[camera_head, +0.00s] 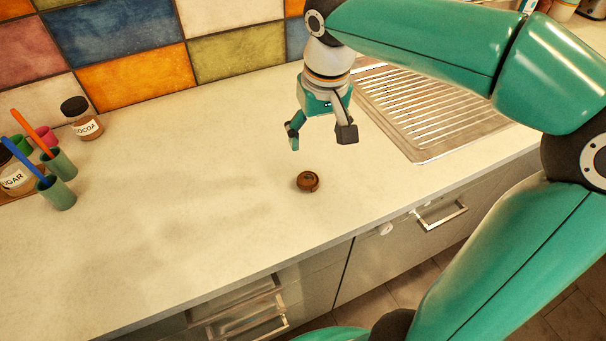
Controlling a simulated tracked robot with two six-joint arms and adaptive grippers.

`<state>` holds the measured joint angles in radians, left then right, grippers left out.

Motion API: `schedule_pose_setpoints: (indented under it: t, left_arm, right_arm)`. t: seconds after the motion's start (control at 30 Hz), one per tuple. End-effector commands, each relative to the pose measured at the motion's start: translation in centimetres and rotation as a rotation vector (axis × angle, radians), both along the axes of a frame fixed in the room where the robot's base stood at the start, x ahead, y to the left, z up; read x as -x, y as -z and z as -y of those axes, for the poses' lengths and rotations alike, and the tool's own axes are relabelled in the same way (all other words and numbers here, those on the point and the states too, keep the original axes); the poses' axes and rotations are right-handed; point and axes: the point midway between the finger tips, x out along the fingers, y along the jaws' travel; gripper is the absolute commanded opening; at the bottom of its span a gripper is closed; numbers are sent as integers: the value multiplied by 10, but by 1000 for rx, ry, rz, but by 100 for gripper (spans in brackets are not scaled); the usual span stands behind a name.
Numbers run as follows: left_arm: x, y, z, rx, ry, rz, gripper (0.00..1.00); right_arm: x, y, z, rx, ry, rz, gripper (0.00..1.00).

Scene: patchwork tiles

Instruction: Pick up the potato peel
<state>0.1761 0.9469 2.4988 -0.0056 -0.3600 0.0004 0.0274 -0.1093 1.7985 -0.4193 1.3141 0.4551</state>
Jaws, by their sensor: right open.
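The potato peel (308,181) is a small brown curl lying on the pale counter (190,210), near the middle of the view. My right gripper (320,139) hangs above the counter, a little beyond the peel in the picture, with its two fingers spread apart. Nothing is between the fingers, and the gripper does not touch the peel. The right arm comes in from the right side. My left gripper is not in view.
A metal draining board (425,105) lies right of the gripper. At the left stand a cocoa jar (84,121), a sugar jar (14,178) and green cups, one (57,194) holding a blue stick. The counter around the peel is clear. Its front edge runs below, above drawers.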

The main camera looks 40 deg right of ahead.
Motion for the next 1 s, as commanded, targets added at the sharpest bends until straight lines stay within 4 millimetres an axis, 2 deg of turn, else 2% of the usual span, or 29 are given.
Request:
schedule_pose_setpoints:
  t: [0.1,0.33,0.43,0.67,1.0]
  left_arm:
    - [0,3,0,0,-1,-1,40]
    - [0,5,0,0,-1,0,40]
    - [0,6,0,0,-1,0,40]
    - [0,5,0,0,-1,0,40]
    - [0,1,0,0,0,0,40]
  right_arm:
    - [-8,29,-3,-1,-15,-7,77]
    - [-18,74,-4,-1,-27,-6,77]
    - [-21,85,-4,-1,-27,-4,77]
    - [-23,98,-3,-1,-29,-4,77]
    - [-28,140,1,0,-31,-4,77]
